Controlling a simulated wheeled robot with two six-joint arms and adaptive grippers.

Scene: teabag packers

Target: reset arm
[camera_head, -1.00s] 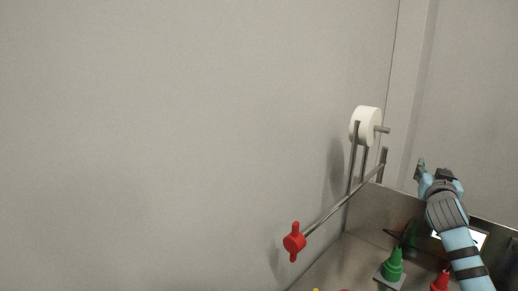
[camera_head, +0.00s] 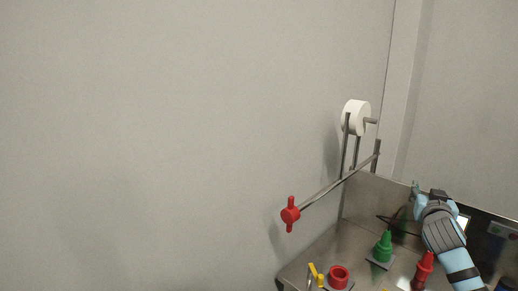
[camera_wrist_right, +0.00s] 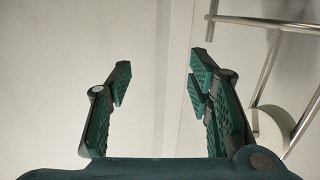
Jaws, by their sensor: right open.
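My right gripper (camera_head: 415,188) is at the right of the head view, at the end of my light blue arm, above the back part of the metal work surface. In the right wrist view my right gripper (camera_wrist_right: 158,75) has its two green-padded fingers spread wide with nothing between them. Only pale wall shows behind the gap. My left gripper is in neither view.
A metal table (camera_head: 325,250) fills the lower right, with a green cone (camera_head: 383,246), a red cone (camera_head: 424,268), a red ring (camera_head: 339,277) and a yellow piece (camera_head: 317,276). The left is bare wall.

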